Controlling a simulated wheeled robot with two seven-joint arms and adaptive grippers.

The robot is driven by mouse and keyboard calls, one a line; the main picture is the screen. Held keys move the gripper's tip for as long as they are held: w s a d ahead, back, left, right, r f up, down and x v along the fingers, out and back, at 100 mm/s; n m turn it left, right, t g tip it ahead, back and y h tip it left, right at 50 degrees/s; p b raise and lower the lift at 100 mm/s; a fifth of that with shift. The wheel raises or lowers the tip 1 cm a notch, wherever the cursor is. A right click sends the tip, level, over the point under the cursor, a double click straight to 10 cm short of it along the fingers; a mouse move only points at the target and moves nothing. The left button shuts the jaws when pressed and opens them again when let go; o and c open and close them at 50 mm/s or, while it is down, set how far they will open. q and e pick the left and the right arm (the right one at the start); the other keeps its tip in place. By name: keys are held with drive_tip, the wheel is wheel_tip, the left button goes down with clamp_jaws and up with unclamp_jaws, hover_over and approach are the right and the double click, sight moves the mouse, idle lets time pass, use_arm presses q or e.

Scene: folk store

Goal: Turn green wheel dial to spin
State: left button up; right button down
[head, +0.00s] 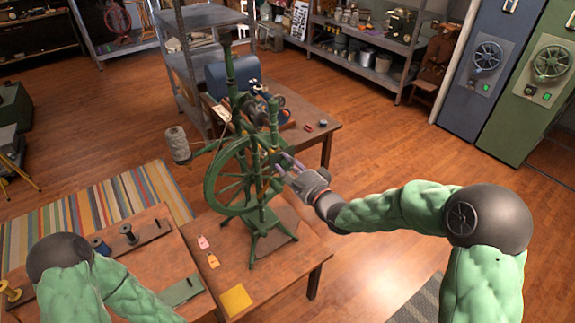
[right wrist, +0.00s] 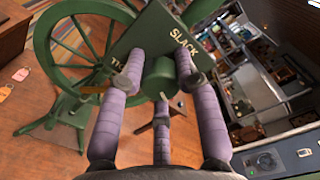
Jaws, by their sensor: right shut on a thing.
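A green spinning wheel (head: 210,186) stands on a wooden table in the head view. In the right wrist view, a green plate (right wrist: 148,35) is beside its spoked wheel. The plate reads "SLACK" at the upper right and a partly hidden word starting "TI" at the left. A round green dial (right wrist: 160,80) sticks out from the plate. My right gripper (head: 286,166) is at the right side of the spinning wheel, its purple fingers (right wrist: 158,72) shut around the dial. A small pale mark shows on the dial's near edge. My left gripper is out of view.
Spools (head: 128,234) stand on the bench at left. A blue machine (head: 232,78) is behind the wheel. Open floor (head: 400,145) lies to the right.

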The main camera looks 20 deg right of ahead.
drive_tip(key=shift+m, duration=0.4)
drive_tip(key=c, duration=0.9)
unclamp_jaws()
drive_tip(key=shift+s, duration=0.1)
drive_tip(key=v, duration=1.2)
